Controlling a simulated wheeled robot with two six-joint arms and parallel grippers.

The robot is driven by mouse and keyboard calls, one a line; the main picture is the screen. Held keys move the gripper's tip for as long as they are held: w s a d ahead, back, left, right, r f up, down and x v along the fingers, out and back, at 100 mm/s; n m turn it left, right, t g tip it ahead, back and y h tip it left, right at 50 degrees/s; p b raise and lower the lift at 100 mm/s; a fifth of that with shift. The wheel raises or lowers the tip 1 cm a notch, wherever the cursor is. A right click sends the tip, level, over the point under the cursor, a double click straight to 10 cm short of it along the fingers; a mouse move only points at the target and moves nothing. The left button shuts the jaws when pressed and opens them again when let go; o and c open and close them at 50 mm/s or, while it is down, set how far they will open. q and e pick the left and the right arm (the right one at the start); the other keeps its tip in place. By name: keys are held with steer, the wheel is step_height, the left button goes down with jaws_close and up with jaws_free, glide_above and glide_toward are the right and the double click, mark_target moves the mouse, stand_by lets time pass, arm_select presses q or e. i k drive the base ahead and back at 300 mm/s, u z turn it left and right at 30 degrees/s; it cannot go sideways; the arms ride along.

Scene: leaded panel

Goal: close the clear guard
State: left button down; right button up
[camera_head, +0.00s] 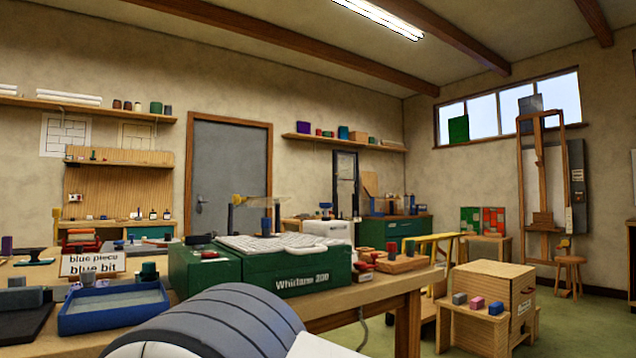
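A green machine (305,285) lettered in white, its exact name hard to read, sits on the wooden workbench in the middle of the view. A thin, see-through plate, which looks like the clear guard (257,201), shows above the top, roughly level. How it is hinged is too small to tell. Neither of my grippers is in view. A grey ribbed part at the bottom centre, probably mine, hides some of the bench front.
A blue tray (112,313) and a sign reading "blue piece, blue bit" (93,263) are left of the machine. A wooden block tray (402,264) is at its right. A crate (492,285) and a step with small blocks (476,318) stand at right on open green floor.

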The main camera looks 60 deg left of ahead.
mark_target(236, 199)
steer(key=z, duration=0.2)
steer(key=k, duration=1)
steer(key=u, duration=1.1)
steer(key=i, duration=1)
